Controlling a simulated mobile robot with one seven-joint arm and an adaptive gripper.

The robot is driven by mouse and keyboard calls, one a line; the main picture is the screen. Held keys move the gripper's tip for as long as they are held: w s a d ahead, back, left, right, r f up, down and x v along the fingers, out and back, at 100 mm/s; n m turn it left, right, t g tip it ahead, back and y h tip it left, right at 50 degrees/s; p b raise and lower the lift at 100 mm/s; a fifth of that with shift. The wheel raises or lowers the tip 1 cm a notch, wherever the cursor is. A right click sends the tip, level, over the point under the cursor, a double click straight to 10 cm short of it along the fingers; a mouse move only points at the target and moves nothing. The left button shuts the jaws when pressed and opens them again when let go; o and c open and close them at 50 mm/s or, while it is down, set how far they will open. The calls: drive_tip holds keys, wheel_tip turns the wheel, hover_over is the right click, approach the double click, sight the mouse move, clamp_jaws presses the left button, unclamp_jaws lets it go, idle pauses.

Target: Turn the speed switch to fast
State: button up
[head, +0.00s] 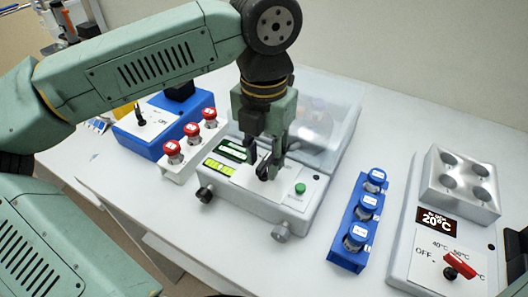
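I cannot tell for sure which control is the speed switch. A black lever switch (138,113) stands on the white panel of a blue box (178,128) at the left; part of a label reading like "OFF" is beside it. My gripper (265,166) points down over the top panel of a white device with a clear lid (321,118), well to the right of the blue box. No object is visible between the fingers.
A white rack of red-capped vials (192,131) stands between the blue box and the device. A blue rack of blue-capped vials (361,207) stands right of the device. A heater block with a red switch (459,264) is at far right. Black and grey knobs (204,193) jut from the device's front.

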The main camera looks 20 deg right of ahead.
drive_tip(key=shift+c, duration=0.4)
clamp_jaws()
drive_tip(key=shift+m+b, duration=0.4)
drive_tip(key=shift+f+m+b, duration=0.1)
drive_tip(key=shift+m+b, duration=0.6)
drive_tip(key=shift+m, duration=0.2)
drive_tip(key=shift+m+b, duration=0.8)
drive_tip(key=shift+m, duration=0.9)
drive_tip(key=shift+o, duration=0.4)
unclamp_jaws()
